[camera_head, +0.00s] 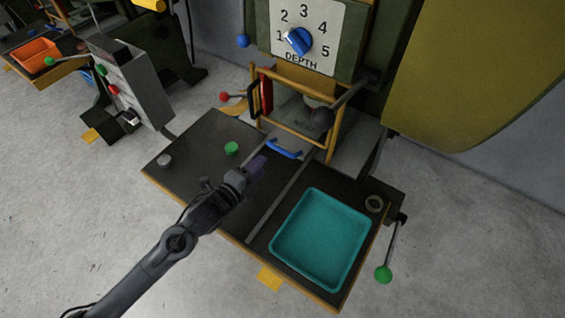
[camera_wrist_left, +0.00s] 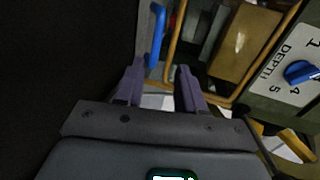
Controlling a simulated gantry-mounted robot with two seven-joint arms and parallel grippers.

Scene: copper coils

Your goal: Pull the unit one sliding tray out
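The blue handle (camera_head: 283,148) sits at the front of the machine, at the inner end of the dark table, below the yellow guard frame; I take it as the sliding tray's handle. The tray's body is hard to make out. My left gripper (camera_head: 259,163) is just left of and short of the handle, apart from it. In the left wrist view the blue handle (camera_wrist_left: 157,35) lies ahead of the fingertips, nearer the left finger. The left gripper (camera_wrist_left: 158,75) is open, with nothing between its purple fingers. My right gripper is not in view.
A teal bin (camera_head: 320,240) stands on the table's right part, beside a metal rail (camera_head: 282,198). A green button (camera_head: 232,148) and grey knob (camera_head: 165,160) are on the left.

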